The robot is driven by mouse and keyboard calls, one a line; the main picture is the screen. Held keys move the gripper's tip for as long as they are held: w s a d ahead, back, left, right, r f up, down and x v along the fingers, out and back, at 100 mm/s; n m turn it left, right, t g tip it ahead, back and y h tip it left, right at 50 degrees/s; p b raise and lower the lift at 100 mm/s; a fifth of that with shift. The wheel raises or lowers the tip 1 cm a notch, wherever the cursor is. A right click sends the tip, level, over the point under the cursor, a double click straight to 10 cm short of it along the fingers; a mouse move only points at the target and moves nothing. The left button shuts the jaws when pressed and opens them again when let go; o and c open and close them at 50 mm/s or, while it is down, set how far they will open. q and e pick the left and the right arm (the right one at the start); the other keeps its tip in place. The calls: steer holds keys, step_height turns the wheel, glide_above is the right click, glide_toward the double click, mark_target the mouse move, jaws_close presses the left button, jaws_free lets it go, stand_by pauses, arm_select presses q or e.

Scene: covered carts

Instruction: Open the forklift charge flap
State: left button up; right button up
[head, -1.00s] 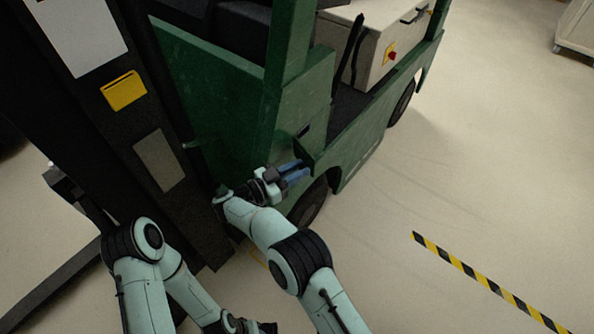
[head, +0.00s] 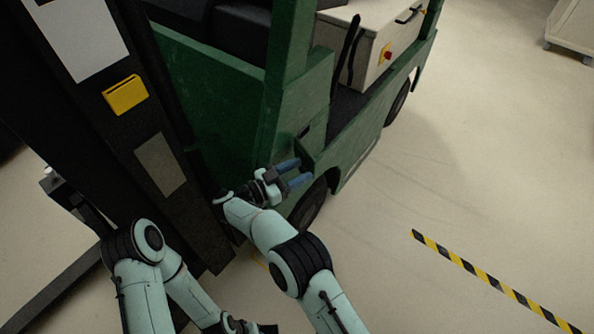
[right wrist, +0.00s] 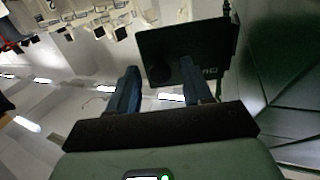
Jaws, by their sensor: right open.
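The green forklift (head: 215,95) stands ahead, tilted in the head view. My right gripper (head: 298,172) is open beside its green side, just above the front wheel. In the right wrist view, a dark green flap with pale lettering (right wrist: 180,50) stands out from the forklift's side. The open fingers (right wrist: 160,88) point toward it; the right finger overlaps its lower edge, and I cannot tell whether they touch. A dark slot (head: 303,131) shows on the body near the gripper. My left gripper (head: 240,326) is at the bottom edge, partly cut off, its fingers unclear.
The dark mast (head: 150,125) with a yellow plate rises left of my right arm. The front wheel (head: 309,205) is just below the gripper. A yellow-black floor stripe (head: 490,280) lies at right. The floor to the right is largely clear; a pale cart (head: 575,30) stands at the upper right.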

steer(key=v, duration=1.3)
steer(key=shift+a+b, duration=0.15)
steer(key=shift+b, duration=0.15)
steer(key=shift+s, duration=0.15)
